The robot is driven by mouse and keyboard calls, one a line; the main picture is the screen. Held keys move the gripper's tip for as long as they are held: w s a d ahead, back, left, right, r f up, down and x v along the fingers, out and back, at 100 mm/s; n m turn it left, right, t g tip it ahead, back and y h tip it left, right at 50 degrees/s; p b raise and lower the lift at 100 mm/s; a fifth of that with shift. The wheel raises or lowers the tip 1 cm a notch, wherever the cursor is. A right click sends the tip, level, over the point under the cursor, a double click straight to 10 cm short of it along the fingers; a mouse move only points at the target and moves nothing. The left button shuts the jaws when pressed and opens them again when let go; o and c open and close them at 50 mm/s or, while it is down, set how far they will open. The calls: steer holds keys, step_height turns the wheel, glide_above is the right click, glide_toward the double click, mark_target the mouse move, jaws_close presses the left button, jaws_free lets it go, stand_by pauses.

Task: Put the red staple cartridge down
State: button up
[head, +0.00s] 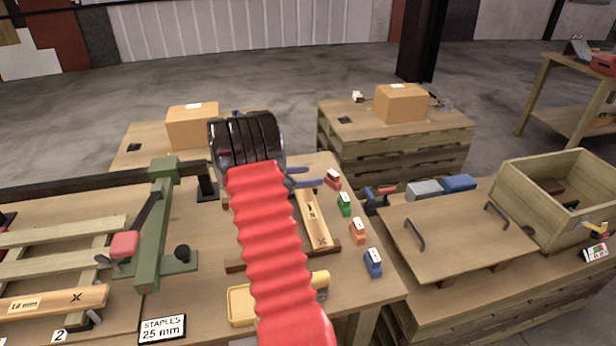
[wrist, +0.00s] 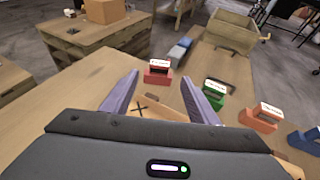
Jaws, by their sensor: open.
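The red staple cartridge (head: 333,180) stands on the worktable at the far end of a row of coloured cartridges. In the wrist view it (wrist: 157,72) sits upright on the tabletop, just beyond and between my fingertips. My gripper (wrist: 160,88) is open, with its two purple fingers spread and nothing held between them. In the head view my gripper (head: 318,176) reaches in from the left, its fingers beside the red cartridge. My red-sleeved arm hides part of the table.
Green (head: 344,204), orange (head: 358,231) and blue (head: 373,262) cartridges stand in line nearer the front. A wooden piece (head: 314,222) lies left of them. A green stapling stand (head: 158,230) is at left.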

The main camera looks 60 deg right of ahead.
stand_by(0.3)
steer(key=a+r+m+t+y, duration=0.1)
steer(key=a+r+m, duration=0.1)
steer(key=a+r, duration=0.45)
steer(key=w+a+r+m+t+y, duration=0.1)
steer(key=a+r+m+t+y, duration=0.15)
steer(key=a, duration=0.75)
steer(key=a+r+m+y, duration=0.1)
steer(key=a+r+m, duration=0.3)
steer(key=a, duration=0.5)
steer(key=s+a+r+m+t+y, duration=0.1)
steer(key=s+a+t+y, duration=0.1)
steer(key=a, duration=0.9)
steer(key=s+a+r+m+t+y, duration=0.2)
steer(key=s+a, duration=0.3)
steer(key=a, duration=0.6)
steer(key=s+a+r+m+t+y, duration=0.2)
steer(key=s+a+t+y, duration=0.1)
steer(key=a, duration=0.9)
steer(key=shift+s+r+y, duration=0.2)
steer(key=shift+s+y, duration=0.2)
steer(key=shift+y, duration=0.25)
steer(key=shift+t, duration=0.25)
steer(key=shift+c, duration=0.4)
